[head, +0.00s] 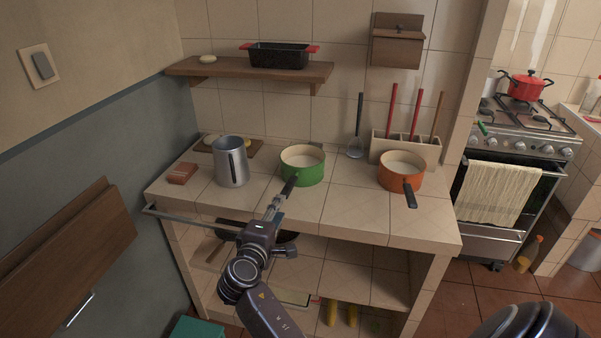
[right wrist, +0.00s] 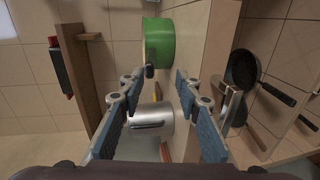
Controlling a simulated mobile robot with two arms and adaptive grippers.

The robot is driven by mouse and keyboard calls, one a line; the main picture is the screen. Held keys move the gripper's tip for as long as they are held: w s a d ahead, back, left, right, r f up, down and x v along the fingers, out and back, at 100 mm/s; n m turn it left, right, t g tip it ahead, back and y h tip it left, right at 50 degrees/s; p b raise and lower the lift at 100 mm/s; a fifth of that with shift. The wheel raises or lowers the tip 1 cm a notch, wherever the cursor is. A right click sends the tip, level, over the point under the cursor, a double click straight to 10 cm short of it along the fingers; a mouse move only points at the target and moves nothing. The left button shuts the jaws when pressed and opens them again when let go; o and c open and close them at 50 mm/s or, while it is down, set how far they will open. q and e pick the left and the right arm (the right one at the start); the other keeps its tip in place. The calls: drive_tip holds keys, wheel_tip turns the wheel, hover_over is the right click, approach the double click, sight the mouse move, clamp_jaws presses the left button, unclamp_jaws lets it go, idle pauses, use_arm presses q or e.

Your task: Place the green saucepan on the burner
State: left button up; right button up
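The green saucepan (head: 303,173) stands upright on the tiled counter, its dark handle pointing toward me. It also shows at the top of the right wrist view (right wrist: 160,42). My right gripper (head: 276,203) is just in front of the handle's end. In the right wrist view its fingers (right wrist: 160,78) are spread, with the handle tip near the gap between the fingertips; I cannot tell whether they surround it. The stove (head: 518,122) with its burners stands at the right, a red pot (head: 525,87) on its back part. My left gripper is not in view.
A metal pitcher (head: 231,167) stands left of the saucepan, an orange saucepan (head: 402,175) right of it. A utensil holder (head: 405,149) is behind. A rail (head: 190,222) runs along the front left edge. A gap of floor separates counter and stove.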

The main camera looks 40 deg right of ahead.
sight(283, 189)
drive_tip(key=w+d, duration=0.1)
drive_tip(key=w+d+p, duration=0.1)
drive_tip(key=w+d, duration=0.1)
drive_tip(key=w+d+p, duration=0.1)
drive_tip(key=w, duration=0.1)
drive_tip(key=shift+d+r, duration=0.35)
drive_tip(key=shift+w+d+f, duration=0.2)
drive_tip(key=shift+w+d, duration=0.2)
drive_tip(key=shift+d, duration=0.05)
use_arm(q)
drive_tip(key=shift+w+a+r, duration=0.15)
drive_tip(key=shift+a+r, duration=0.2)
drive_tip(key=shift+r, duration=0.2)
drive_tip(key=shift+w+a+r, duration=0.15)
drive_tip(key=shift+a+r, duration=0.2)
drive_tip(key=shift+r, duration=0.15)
use_arm(e)
drive_tip(key=shift+c, duration=0.6)
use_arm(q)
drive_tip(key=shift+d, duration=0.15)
use_arm(e)
clamp_jaws()
drive_tip(key=shift+r, duration=0.2)
